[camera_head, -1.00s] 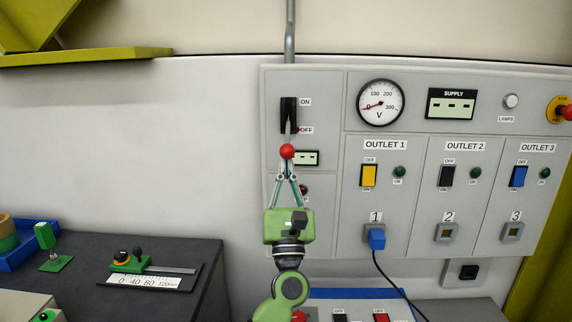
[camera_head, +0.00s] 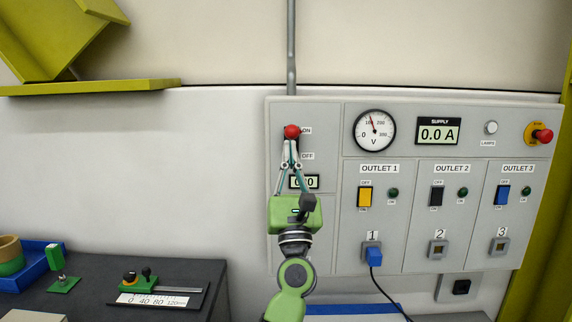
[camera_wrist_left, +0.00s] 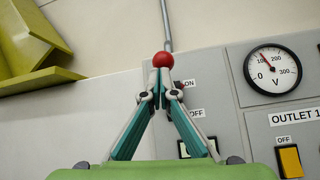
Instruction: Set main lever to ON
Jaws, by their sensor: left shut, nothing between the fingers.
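The main lever's red ball knob (camera_head: 292,131) is up beside the ON label (camera_head: 306,130) on the left part of the grey panel. My left gripper (camera_head: 291,149) is just below the knob, fingers shut with nothing between them. In the left wrist view the red knob (camera_wrist_left: 163,60) shows right at the fingertips (camera_wrist_left: 162,75); whether they touch it I cannot tell. The lever's shaft and slot are mostly hidden behind my gripper. The OFF label (camera_head: 307,156) is lower. The voltmeter (camera_head: 374,130) needle is off zero, and the supply display (camera_head: 438,131) reads 0.0 A. My right gripper is not in view.
The panel has yellow (camera_head: 365,197), black and blue outlet switches, and a red emergency knob (camera_head: 543,136) at far right. A blue plug (camera_head: 373,255) with a black cable sits in outlet 1. A dark bench (camera_head: 95,280) with tools stands lower left.

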